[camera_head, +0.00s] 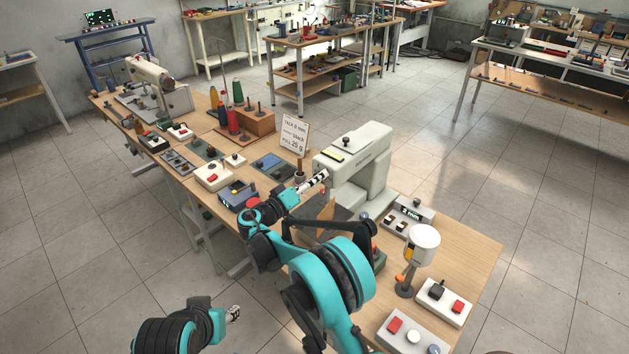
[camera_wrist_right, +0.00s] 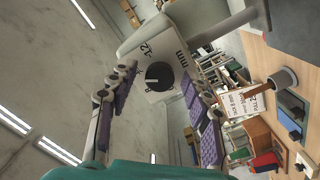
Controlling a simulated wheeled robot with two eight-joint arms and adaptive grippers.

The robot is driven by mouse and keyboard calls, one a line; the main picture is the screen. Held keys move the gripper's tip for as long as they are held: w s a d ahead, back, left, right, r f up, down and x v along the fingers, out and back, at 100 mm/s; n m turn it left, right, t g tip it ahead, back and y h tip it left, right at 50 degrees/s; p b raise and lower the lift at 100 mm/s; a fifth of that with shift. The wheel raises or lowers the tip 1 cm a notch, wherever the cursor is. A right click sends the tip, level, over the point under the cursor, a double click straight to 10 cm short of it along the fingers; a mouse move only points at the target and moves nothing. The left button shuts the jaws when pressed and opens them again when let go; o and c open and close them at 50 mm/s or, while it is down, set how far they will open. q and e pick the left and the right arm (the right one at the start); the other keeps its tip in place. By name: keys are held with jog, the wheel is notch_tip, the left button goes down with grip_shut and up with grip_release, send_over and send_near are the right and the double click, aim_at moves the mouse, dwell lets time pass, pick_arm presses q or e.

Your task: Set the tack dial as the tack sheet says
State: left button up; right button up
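The tack dial (camera_wrist_right: 158,76) is a round black knob on the pale face of the sewing machine (camera_head: 358,165), with "12" and "mm" printed near it in the right wrist view. Its pointer setting is too small to read surely. My right gripper (camera_wrist_right: 162,82) is open, its purple-padded fingers on either side of the dial in that view; contact cannot be told. In the head view the right gripper (camera_head: 316,183) is at the machine's left end. The tack sheet (camera_head: 295,134) stands behind, reading tack 8 mm, black, 25 g. My left gripper (camera_head: 233,313) is low, off the bench.
A grey box with a lit mm readout (camera_head: 410,213) sits right of the machine. A white lamp-like cup on a stand (camera_head: 422,244) and button boxes (camera_head: 443,302) are at the front right. Boxes, spools and another sewing machine (camera_head: 158,88) fill the bench's left.

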grip_shut()
jog(key=shift+n, duration=0.3)
jog(key=n+b, duration=0.1)
jog(key=n, duration=1)
jog(key=shift+b, duration=0.35)
dwell(0.4)
jog(key=shift+o, duration=0.6)
grip_release()
